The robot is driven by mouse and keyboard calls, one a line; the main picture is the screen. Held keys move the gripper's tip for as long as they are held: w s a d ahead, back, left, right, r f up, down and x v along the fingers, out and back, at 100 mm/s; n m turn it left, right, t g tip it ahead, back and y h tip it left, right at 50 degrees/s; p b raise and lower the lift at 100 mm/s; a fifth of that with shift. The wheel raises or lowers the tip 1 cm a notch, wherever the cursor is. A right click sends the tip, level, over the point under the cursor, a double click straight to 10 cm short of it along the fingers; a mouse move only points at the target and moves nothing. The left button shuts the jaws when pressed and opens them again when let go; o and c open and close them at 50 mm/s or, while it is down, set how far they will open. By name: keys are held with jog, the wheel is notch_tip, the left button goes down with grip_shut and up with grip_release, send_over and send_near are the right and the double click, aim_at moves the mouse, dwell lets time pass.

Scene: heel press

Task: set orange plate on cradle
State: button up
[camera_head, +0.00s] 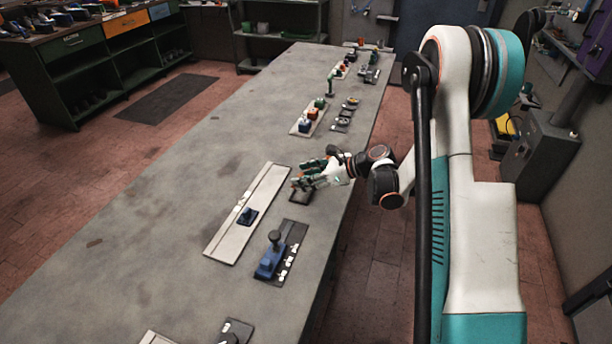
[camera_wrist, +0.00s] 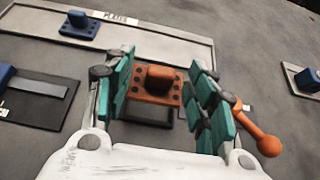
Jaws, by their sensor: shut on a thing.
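The orange plate (camera_wrist: 152,91), with small holes and a raised block on top, is between the green finger pads of my gripper (camera_wrist: 163,82) in the wrist view. My gripper is shut on it. In the head view my gripper (camera_head: 309,181) is over the right side of the table, and the plate cannot be made out there. A dark square frame (camera_head: 301,198) lies beneath the gripper; it also shows behind and below the plate in the wrist view (camera_wrist: 146,122). It may be the cradle. I cannot tell whether the plate touches it.
A long pale board (camera_head: 230,232), marked "PLATES" in the wrist view, lies left of the gripper with a blue plate (camera_head: 247,216) on it. A blue press (camera_head: 269,262) stands nearer. An orange-knobbed lever (camera_wrist: 268,145) is close by the right finger. The table's left side is clear.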

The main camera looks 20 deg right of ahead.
jog(key=shift+f+b, duration=0.7)
jog(key=shift+f, duration=0.95)
jog(key=shift+f+b, duration=0.55)
jog(key=shift+f+b, duration=0.2)
jog(key=shift+b, duration=0.1)
jog(key=o, duration=1.3)
jog(key=shift+d, duration=0.1)
jog(key=v, duration=1.2)
